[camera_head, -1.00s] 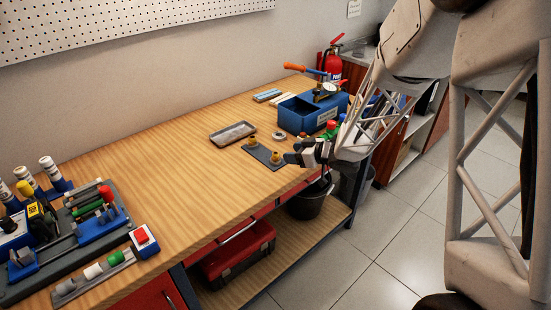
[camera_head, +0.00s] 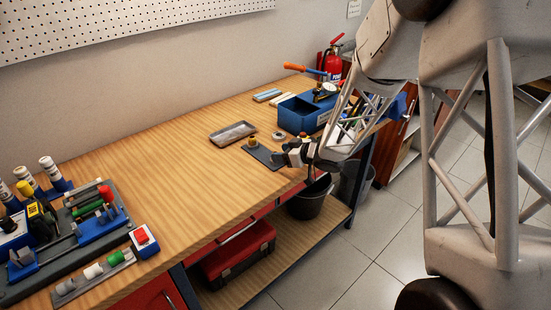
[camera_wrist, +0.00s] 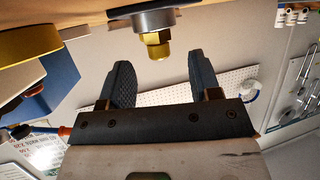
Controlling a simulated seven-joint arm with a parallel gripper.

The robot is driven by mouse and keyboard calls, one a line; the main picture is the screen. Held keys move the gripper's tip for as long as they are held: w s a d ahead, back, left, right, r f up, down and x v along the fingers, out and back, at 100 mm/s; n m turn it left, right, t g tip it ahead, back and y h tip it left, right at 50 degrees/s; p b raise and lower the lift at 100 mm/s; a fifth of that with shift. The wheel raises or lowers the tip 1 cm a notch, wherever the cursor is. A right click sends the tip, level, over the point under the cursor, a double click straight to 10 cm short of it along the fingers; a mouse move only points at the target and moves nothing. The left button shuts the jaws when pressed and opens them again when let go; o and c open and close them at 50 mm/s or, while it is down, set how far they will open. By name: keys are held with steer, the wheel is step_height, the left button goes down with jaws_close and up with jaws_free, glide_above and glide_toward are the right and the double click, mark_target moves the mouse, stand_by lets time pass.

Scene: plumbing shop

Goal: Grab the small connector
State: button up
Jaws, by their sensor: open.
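In the head view, a small brass connector (camera_head: 252,142) stands upright at the far-left end of a dark flat plate (camera_head: 262,155) on the wooden bench. My gripper (camera_head: 280,157) is over the near-right end of this plate and hides what stands there. In the wrist view, my gripper (camera_wrist: 160,80) is open, its two dark ridged fingers spread apart. A brass fitting (camera_wrist: 155,48) with a hexagonal part and a grey round collar shows in line with the gap between the fingers. I cannot tell whether any finger touches it; nothing is gripped.
A grey tray (camera_head: 233,133) and a metal ring (camera_head: 278,135) lie near the plate. A blue toolbox (camera_head: 300,115) stands behind my gripper. A rack of tools (camera_head: 75,225) fills the bench's left end. The bench middle is clear.

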steer(key=shift+x, duration=1.15)
steer(key=c, duration=1)
steer(key=shift+r, duration=0.2)
steer(key=shift+r, duration=1.55)
steer(key=s+d+r, duration=0.1)
steer(key=s+d, duration=0.3)
steer(key=s, duration=1.1)
steer(key=shift+s+d+r, duration=0.2)
steer(key=shift+r, duration=0.05)
